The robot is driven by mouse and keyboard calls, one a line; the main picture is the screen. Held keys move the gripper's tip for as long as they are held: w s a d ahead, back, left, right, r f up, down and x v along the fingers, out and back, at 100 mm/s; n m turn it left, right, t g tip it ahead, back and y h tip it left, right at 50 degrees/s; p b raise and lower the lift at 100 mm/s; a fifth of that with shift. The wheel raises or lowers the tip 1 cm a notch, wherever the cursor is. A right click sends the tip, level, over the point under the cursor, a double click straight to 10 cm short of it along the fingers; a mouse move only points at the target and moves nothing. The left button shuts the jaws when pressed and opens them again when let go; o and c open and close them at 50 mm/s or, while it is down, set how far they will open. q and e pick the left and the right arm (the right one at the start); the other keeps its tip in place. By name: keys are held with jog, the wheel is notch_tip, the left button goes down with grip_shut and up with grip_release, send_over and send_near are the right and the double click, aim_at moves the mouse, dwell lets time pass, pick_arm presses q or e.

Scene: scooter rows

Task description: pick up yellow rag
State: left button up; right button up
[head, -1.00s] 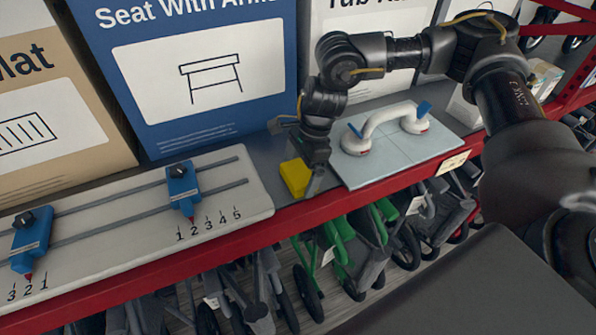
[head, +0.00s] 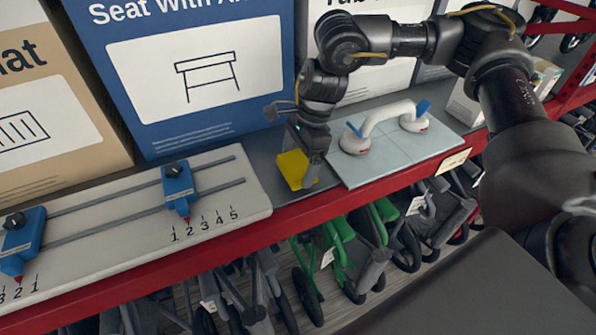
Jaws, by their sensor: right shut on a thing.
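The yellow rag (head: 292,168) is a small folded block on the grey shelf, between the white slider board and the light tile panel. My right gripper (head: 304,172) comes down over it from above and is shut on it, one finger in front of its right side. The fingers hide part of the rag. I cannot tell whether the rag is clear of the shelf. My left gripper is not in view.
The slider board (head: 120,215) with two blue sliders lies left. The tile panel (head: 400,150) with a white suction handle (head: 385,118) lies close right. Large boxes (head: 190,80) stand behind. A red shelf edge (head: 270,228) runs in front, with scooters below.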

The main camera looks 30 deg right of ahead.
jog(key=s+r, duration=0.1)
jog(key=r, duration=0.1)
jog(key=s+a+r+b, duration=0.1)
jog(key=s, duration=0.1)
jog(key=s+r+b, duration=0.1)
jog(key=r, duration=0.1)
jog(key=shift+s+a+r, duration=0.15)
jog(key=shift+s+r, duration=0.1)
jog(key=shift+r, duration=0.05)
pick_arm(q)
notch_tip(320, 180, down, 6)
jog(key=b, duration=0.2)
jog(key=shift+b, duration=0.4)
pick_arm(e)
jog(key=s+a+r, duration=0.2)
jog(key=s+r, duration=0.2)
jog(key=s, duration=0.5)
jog(key=shift+a+r, duration=0.15)
jog(key=shift+r, duration=0.2)
jog(key=o, duration=0.5)
jog(key=c, duration=0.3)
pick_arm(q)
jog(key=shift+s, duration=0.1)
